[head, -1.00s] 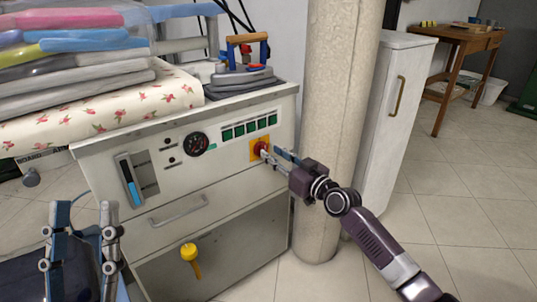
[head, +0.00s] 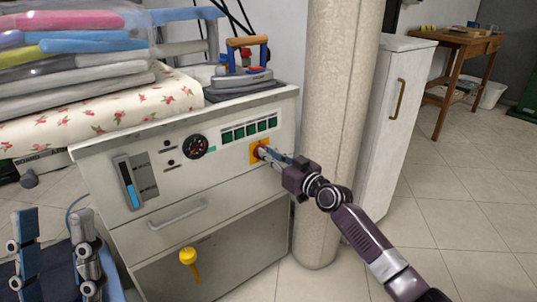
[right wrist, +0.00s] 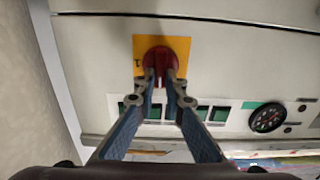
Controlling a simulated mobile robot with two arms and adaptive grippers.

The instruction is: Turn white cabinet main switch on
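The white cabinet (head: 228,181) stands in the middle of the head view. Its main switch, a red rotary knob (head: 259,151) on a yellow plate (head: 253,158), is on the right of the front panel. In the right wrist view the red knob (right wrist: 160,58) shows on its yellow plate (right wrist: 178,47). My right gripper (right wrist: 160,76) has its fingertips on either side of the knob's handle, closed in against it; the tips partly cover it. My left gripper (head: 54,214) is open and empty at the lower left, away from the switch.
Green buttons (head: 249,130), a round gauge (head: 194,146) and a drawer handle (head: 177,213) are on the cabinet front. An iron (head: 243,75) stands on top. A column (head: 335,130) stands close on the right. Folded bagged clothes (head: 80,50) lie at left.

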